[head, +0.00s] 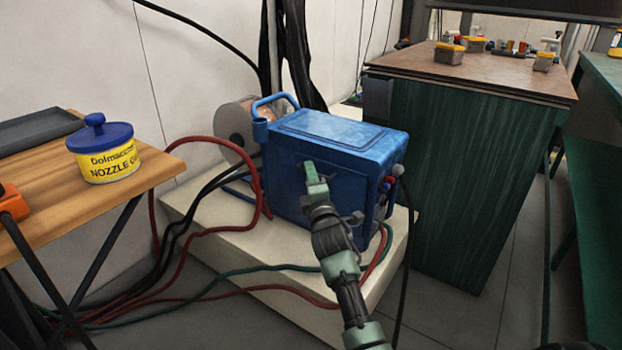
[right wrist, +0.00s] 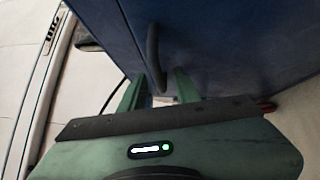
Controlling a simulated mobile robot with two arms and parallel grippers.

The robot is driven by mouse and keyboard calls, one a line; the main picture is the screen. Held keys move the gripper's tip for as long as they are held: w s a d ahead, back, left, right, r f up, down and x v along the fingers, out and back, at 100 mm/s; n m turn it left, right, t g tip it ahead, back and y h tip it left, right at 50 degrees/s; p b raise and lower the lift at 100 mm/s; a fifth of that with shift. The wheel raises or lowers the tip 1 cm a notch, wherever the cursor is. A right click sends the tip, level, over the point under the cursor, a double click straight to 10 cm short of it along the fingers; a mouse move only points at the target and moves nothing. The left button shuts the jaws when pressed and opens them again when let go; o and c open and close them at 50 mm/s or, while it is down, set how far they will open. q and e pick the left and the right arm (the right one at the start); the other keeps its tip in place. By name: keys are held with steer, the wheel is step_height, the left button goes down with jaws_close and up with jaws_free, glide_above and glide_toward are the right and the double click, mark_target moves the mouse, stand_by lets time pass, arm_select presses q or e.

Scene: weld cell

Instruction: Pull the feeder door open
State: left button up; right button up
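The blue feeder (head: 335,135) stands on a pale plinth, and my right arm reaches to its near side face. My right gripper (head: 312,168) is at that face, in front of the door. In the right wrist view the blue door (right wrist: 215,40) fills the top, with a dark curved handle (right wrist: 153,45) on it. The green fingers of my right gripper (right wrist: 158,82) are apart, one on each side of the handle's lower end, with a gap visible around it. The door looks flush with the feeder. My left gripper is not in view.
The pale plinth (head: 240,234) carries red, green and black hoses beside the feeder. A wooden table (head: 60,180) with a yellow and blue tub (head: 108,160) stands at left. A dark green cabinet (head: 470,170) stands close at right. Floor shows in front of the plinth.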

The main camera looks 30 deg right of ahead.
jaws_close()
stand_by(1.4)
